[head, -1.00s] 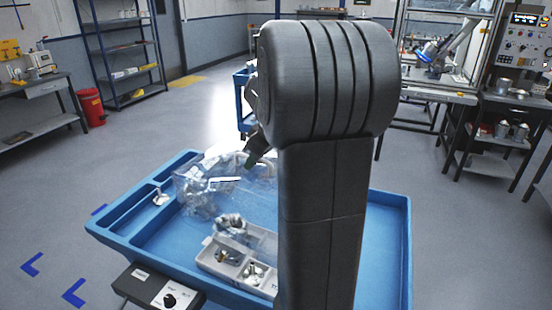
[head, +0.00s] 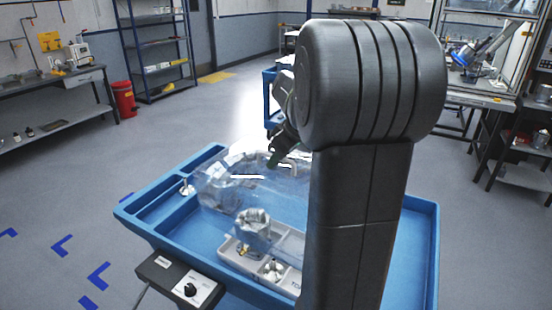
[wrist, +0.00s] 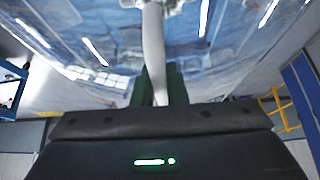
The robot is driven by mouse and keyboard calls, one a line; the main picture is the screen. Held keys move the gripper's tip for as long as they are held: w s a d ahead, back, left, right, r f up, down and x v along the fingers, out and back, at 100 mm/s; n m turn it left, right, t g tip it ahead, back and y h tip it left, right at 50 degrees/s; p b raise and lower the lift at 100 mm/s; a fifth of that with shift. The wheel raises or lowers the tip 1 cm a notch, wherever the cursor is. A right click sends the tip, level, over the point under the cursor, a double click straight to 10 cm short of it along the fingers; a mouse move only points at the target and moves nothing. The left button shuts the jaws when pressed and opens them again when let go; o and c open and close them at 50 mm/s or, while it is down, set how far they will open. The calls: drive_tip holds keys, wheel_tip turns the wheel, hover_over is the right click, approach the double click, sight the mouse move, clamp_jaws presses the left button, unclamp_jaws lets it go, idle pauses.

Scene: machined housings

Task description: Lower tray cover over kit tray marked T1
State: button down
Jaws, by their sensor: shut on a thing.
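A clear see-through tray cover (head: 222,190) hangs tilted above the blue cart in the head view. My gripper (head: 274,160) is shut on it, partly hidden behind my arm. In the wrist view my gripper's green fingers (wrist: 160,86) close on the cover's pale handle (wrist: 153,45), and the clear sheet with bright reflections fills the space beyond. A grey kit tray (head: 228,250) holding metal parts sits in the cart, below and nearer than the cover. Its label begins with T; the rest is hidden by my arm, as is the tray's right side.
The blue cart (head: 146,228) has raised rims and side compartments, one with a small metal part (head: 187,188). A control box with a knob (head: 182,283) is at its front left. Bare blue floor of the cart shows right of my arm. Benches and shelves stand far back.

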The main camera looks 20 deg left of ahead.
sight(298, 184)
wheel_tip(298, 184, down, 16)
drive_tip(key=b, duration=1.3)
drive_tip(key=shift+f, duration=0.25)
drive_tip(key=shift+f+b, duration=0.5)
drive_tip(key=shift+f, duration=0.05)
idle(0.8)
drive_tip(key=c, duration=1.4)
unclamp_jaws()
drive_tip(key=shift+o, duration=0.2)
drive_tip(key=v, duration=1.4)
drive_tip(key=shift+p, duration=0.35)
drive_tip(key=shift+f, duration=0.1)
